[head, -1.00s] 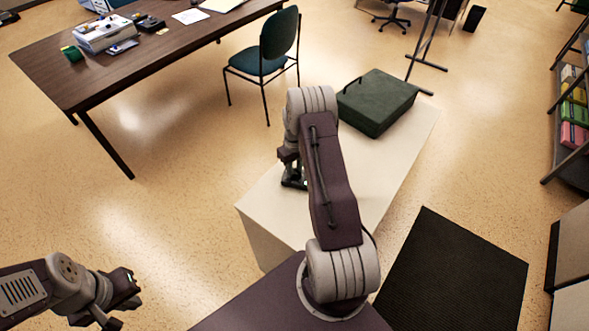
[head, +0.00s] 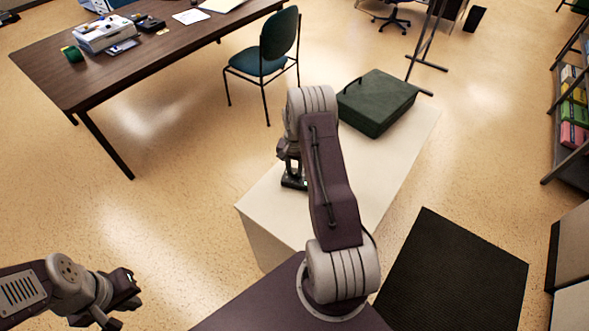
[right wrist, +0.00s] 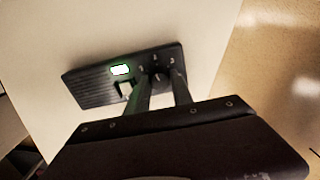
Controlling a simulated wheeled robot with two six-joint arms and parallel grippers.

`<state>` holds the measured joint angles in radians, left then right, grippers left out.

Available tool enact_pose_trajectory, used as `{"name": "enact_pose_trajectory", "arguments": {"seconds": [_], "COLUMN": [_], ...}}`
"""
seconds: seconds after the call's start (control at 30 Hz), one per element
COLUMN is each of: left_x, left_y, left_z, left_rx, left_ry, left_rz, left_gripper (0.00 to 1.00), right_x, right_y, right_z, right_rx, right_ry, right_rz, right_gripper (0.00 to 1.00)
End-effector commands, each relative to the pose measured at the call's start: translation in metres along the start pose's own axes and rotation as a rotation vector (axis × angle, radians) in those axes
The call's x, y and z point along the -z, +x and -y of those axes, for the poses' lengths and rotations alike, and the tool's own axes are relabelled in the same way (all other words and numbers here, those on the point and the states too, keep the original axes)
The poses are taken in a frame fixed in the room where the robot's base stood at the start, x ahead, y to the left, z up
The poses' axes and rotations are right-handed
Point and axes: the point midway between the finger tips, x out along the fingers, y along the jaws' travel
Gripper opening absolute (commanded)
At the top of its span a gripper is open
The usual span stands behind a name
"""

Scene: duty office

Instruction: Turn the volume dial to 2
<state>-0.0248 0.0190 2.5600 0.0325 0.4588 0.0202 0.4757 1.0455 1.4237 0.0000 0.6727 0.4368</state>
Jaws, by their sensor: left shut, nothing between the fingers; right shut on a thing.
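A black desk unit (right wrist: 95,88) with a ribbed grille and a green-edged lit display (right wrist: 120,70) lies on the pale table. In the head view the unit (head: 292,182) is partly hidden by my right arm. The small round volume dial (right wrist: 158,80) is at the grille-free end of its face. My right gripper (right wrist: 164,90) is shut on the dial from above, its fingers hiding part of it. Small light marks surround the dial, too small to read. My left gripper (head: 128,296) is shut and empty over the floor at lower left.
The pale table (head: 405,150) carries a dark green case (head: 377,103) behind my right arm. A brown desk (head: 165,45) with office items and a green chair (head: 268,55) stand further back. A dark mat (head: 455,270) lies on the floor at right.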

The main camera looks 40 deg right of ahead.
Motion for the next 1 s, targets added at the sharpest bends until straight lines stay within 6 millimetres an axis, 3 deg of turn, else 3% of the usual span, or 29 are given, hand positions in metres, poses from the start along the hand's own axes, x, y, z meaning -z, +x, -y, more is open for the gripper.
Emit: {"name": "enact_pose_trajectory", "arguments": {"seconds": [0.4, 0.9, 0.93, 1.0], "left_x": [0.0000, 0.0000, 0.0000, 0.0000], "left_y": [0.0001, 0.0001, 0.0001, 0.0001], "left_z": [0.0000, 0.0000, 0.0000, 0.0000], "left_rx": [0.000, 0.000, 0.000, 0.000], "left_ry": [0.000, 0.000, 0.000, 0.000], "left_rz": [0.000, 0.000, 0.000, 0.000], "left_gripper": [0.00, 0.00, 0.00, 0.00], "right_x": [0.0005, 0.0005, 0.0005, 0.0004], "right_y": [-0.0006, -0.0006, -0.0006, -0.0005], "right_z": [0.0002, 0.0002, 0.0002, 0.0002], "right_rx": [0.001, 0.001, 0.001, 0.001], "right_ry": [0.146, 0.160, 0.160, 0.159], "right_rz": [-0.001, -0.001, -0.001, -0.001], "right_gripper": [0.00, 0.00, 0.36, 0.49]}}
